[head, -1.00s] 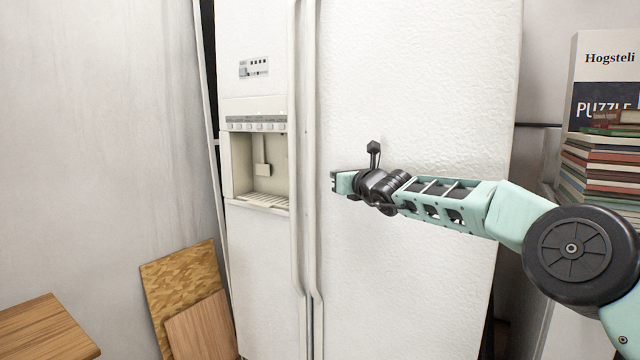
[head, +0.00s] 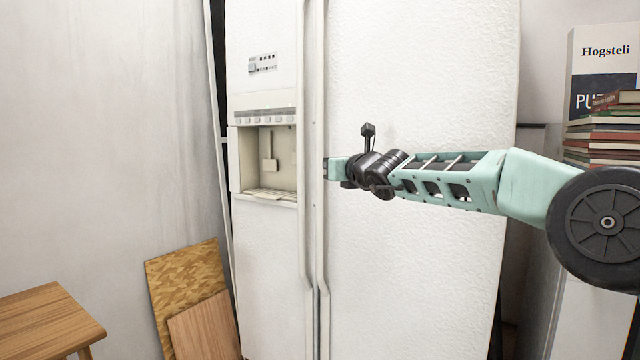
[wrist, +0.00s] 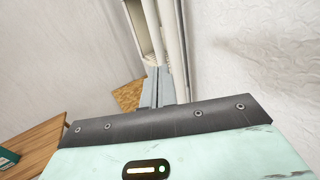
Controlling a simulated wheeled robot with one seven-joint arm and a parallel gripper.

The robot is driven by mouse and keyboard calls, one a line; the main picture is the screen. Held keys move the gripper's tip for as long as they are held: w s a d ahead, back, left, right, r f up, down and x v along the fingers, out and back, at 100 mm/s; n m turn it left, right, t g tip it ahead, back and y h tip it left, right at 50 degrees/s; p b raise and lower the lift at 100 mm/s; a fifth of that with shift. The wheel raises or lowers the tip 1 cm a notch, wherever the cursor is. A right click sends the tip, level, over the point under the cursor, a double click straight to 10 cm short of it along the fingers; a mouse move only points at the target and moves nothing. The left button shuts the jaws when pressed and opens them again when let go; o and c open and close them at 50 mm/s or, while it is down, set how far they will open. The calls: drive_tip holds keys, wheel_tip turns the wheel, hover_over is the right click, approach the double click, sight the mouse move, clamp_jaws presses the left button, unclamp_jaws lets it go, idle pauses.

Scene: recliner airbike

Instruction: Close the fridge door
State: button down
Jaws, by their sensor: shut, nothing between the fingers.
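The white two-door fridge (head: 410,80) fills the middle of the head view. Its left door (head: 265,235) has a water dispenser, and its right door (head: 415,270) is textured. Two long vertical handles (head: 304,240) run side by side where the doors meet. I cannot tell how far either door stands open. My gripper (head: 328,169) is at the right handle, its tip overlapping the handle's edge in the head view; contact is unclear. In the wrist view the grey fingers (wrist: 157,88) are together and empty, pointing along the handles (wrist: 170,40).
Wooden boards (head: 190,290) lean on the wall left of the fridge. A wooden table or stool (head: 45,315) stands at the lower left. A stack of books (head: 605,140) and a puzzle box (head: 600,60) are at the right. Some floor room lies in between at the lower left.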

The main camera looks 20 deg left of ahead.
drive_tip(key=shift+s+a+b, duration=0.25)
drive_tip(key=shift+s+b, duration=0.5)
drive_tip(key=shift+s, duration=0.15)
drive_tip(key=shift+s+a+b, duration=0.25)
drive_tip(key=shift+s+b, duration=0.45)
drive_tip(key=shift+s, duration=0.15)
drive_tip(key=shift+s+a+b, duration=0.25)
drive_tip(key=shift+s+b, duration=0.5)
drive_tip(key=shift+s, duration=0.15)
